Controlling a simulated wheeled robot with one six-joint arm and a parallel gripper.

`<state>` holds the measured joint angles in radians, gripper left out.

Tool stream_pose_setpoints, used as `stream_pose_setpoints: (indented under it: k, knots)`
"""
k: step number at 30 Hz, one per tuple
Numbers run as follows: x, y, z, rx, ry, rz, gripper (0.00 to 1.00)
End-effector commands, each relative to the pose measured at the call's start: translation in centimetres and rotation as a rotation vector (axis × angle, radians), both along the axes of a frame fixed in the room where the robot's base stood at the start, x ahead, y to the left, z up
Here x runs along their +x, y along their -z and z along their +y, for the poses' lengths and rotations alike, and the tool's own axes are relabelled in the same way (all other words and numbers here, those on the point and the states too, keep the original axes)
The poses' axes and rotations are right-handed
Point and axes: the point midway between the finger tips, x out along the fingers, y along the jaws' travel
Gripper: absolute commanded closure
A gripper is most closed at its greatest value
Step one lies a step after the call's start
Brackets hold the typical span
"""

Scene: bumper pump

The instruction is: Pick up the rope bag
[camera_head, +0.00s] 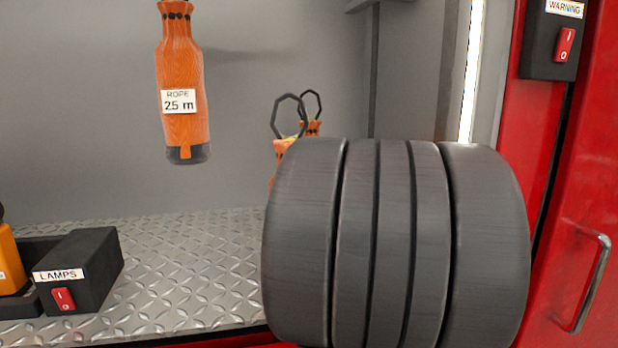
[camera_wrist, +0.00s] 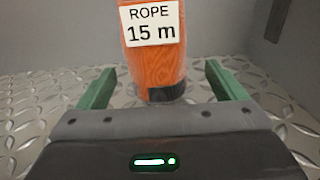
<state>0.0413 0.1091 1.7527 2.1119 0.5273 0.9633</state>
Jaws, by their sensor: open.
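An orange rope bag labelled "ROPE 15 m" (camera_wrist: 152,65) is upright in the wrist view, with a dark base; its top is out of frame. My gripper (camera_wrist: 158,70) is open, with one green finger on each side of this bag and visible gaps between. In the head view, another orange rope bag labelled "ROPE 25 m" (camera_head: 182,75) hangs at the upper left. Orange bag parts (camera_head: 281,150) with dark ring clips (camera_head: 288,116) show behind my dark arm link, mostly hidden. I cannot tell which of these is the 15 m bag. My gripper is hidden there.
A metal tread-plate floor (camera_head: 190,260) lies below, clear in the middle. A black lamps switch box (camera_head: 82,270) and an orange object (camera_head: 10,262) stand at left. A grey upright post and a red panel (camera_head: 590,190) with a handle (camera_head: 597,285) border the right.

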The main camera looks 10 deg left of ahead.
Motion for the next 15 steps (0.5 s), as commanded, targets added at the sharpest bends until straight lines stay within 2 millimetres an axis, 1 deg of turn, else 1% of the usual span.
stream_pose_setpoints:
  k: [7, 10, 15]
  knots:
    - [2.0, -0.2, 1.0, 0.001, -0.002, 0.002, 0.1]
    - [2.8, -0.6, 1.4, 0.0, -0.002, 0.001, 0.1]
    - [5.0, -1.2, 2.6, 0.001, -0.002, 0.004, 0.1]
